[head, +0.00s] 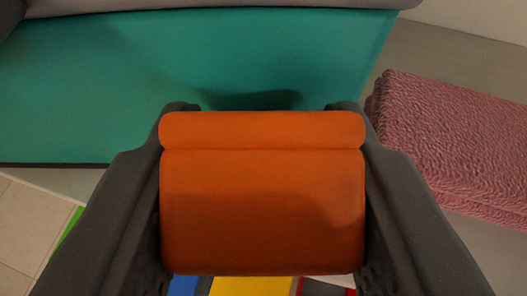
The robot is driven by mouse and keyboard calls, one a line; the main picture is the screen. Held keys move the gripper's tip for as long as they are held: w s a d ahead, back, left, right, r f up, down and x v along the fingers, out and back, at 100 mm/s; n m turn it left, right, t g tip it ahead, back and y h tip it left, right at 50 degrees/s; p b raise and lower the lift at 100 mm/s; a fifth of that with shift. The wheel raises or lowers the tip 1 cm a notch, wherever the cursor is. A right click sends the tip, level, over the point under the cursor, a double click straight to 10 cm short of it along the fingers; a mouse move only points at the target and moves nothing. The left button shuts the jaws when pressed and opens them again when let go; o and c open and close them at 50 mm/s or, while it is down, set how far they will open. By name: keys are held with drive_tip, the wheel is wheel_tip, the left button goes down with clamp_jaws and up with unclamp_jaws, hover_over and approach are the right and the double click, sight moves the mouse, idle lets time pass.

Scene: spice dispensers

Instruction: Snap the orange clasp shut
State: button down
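The orange clasp (262,212) is a wide, smooth block with a rounded ridge along its far edge and a groove below that ridge. It fills the gap between the two dark grey fingers of my gripper (262,112). The fingers press against its left and right sides, and their tips reach about as far as the ridge. The underside of the clasp is hidden, so I cannot tell from here whether it is latched.
A flat teal surface (250,50) lies beyond my fingertips, with a dark shadow on it. A folded pink towel (455,140) lies at right on a grey-brown surface (435,55). Green, blue, yellow and red patches show at the bottom. Pale tiles (25,225) are at left.

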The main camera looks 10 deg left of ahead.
drive_tip(key=shift+r, duration=0.1)
drive_tip(key=c, duration=0.9)
unclamp_jaws()
drive_tip(key=shift+p+v, duration=0.4)
drive_tip(key=shift+v, duration=6.4)
drive_tip(key=shift+c, duration=0.5)
